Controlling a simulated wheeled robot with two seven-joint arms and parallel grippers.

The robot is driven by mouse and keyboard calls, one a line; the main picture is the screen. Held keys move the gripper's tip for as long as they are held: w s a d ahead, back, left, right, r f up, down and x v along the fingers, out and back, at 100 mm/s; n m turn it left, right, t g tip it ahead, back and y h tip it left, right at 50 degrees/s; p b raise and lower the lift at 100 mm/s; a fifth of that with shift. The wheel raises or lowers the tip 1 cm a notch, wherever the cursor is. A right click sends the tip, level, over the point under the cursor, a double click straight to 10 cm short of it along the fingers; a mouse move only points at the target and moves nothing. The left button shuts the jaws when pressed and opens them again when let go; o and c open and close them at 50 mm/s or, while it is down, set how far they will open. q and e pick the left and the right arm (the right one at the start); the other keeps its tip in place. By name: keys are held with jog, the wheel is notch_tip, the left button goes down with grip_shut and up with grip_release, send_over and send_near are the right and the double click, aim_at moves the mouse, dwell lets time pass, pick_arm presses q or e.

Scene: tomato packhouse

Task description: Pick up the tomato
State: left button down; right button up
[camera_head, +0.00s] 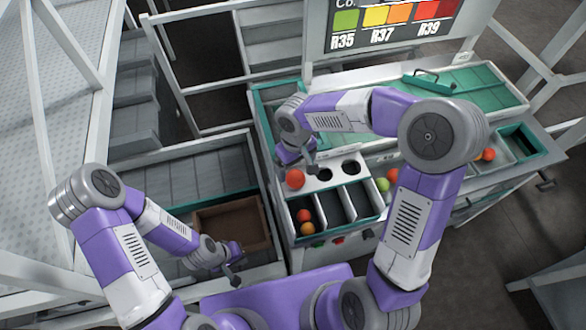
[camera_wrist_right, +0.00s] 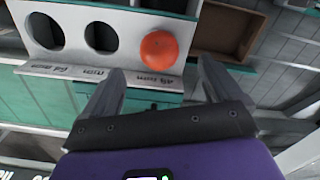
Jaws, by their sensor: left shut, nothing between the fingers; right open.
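A red-orange tomato (camera_head: 295,179) sits at the leftmost of three round holes in the white panel of the sorting bench. It also shows in the right wrist view (camera_wrist_right: 159,50), beyond my fingers and between their lines, not touched by them. My right gripper (camera_head: 311,166) is just above and beside this tomato; in the right wrist view (camera_wrist_right: 160,80) its two fingers are open and empty. My left gripper (camera_head: 235,276) is shut and empty, low over the front edge of the brown box (camera_head: 204,216).
Below the holes are open compartments (camera_head: 330,208); the left one holds several orange and red tomatoes (camera_head: 305,222). More tomatoes, one green (camera_head: 383,184), lie right of them, partly behind my right arm. A sign with colour codes (camera_head: 390,22) stands behind the bench.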

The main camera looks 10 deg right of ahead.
aim_at(296, 174)
notch_tip(296, 174, down, 6)
jog(key=shift+w+d+f, duration=0.1)
jog(key=shift+c, duration=0.4)
jog(key=c, duration=0.7)
